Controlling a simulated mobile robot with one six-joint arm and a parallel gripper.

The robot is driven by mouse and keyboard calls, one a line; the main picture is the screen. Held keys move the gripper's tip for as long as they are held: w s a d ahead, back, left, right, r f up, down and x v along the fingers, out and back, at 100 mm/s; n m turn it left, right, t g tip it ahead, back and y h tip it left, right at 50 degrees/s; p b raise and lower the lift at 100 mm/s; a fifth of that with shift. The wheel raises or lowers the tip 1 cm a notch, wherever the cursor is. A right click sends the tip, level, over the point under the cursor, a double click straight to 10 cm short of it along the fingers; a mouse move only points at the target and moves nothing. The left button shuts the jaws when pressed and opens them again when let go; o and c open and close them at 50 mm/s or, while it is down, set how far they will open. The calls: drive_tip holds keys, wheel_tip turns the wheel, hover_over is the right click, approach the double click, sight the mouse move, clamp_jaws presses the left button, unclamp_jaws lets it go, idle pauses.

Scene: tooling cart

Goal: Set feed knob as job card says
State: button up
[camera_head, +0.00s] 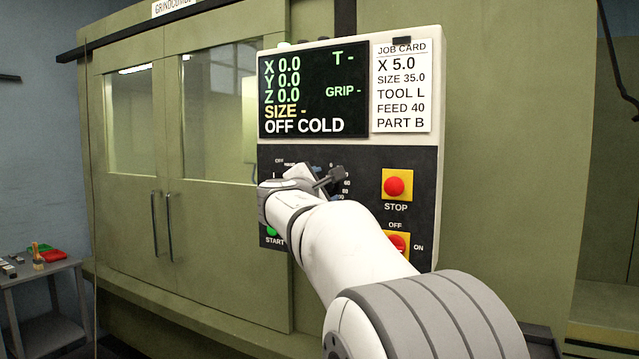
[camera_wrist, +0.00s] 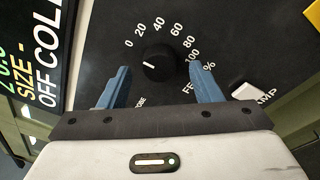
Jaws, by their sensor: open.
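The feed knob (camera_wrist: 158,62) is a round black dial on the dark panel in the wrist view. Its scale runs from 0 at the left over the top to 100 at the right, with "%" beside it. The knob's short white mark points left, near the 0 end. My gripper (camera_wrist: 160,68) is open, with one blue finger on each side of the knob and gaps to it. In the head view my arm hides the knob. The job card (camera_head: 401,88) reads X 5.0, SIZE 35.0, TOOL L, FEED 40, PART B.
The screen (camera_head: 313,90) shows zeros and OFF COLD. A red stop button (camera_head: 395,186) and a partly hidden red switch (camera_head: 398,243) are right of my arm. A green start button (camera_head: 271,231) is at lower left. A white clamp switch (camera_wrist: 247,91) is near the right finger.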

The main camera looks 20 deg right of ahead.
drive_tip(key=shift+w+d, duration=0.5)
drive_tip(key=shift+d, duration=0.05)
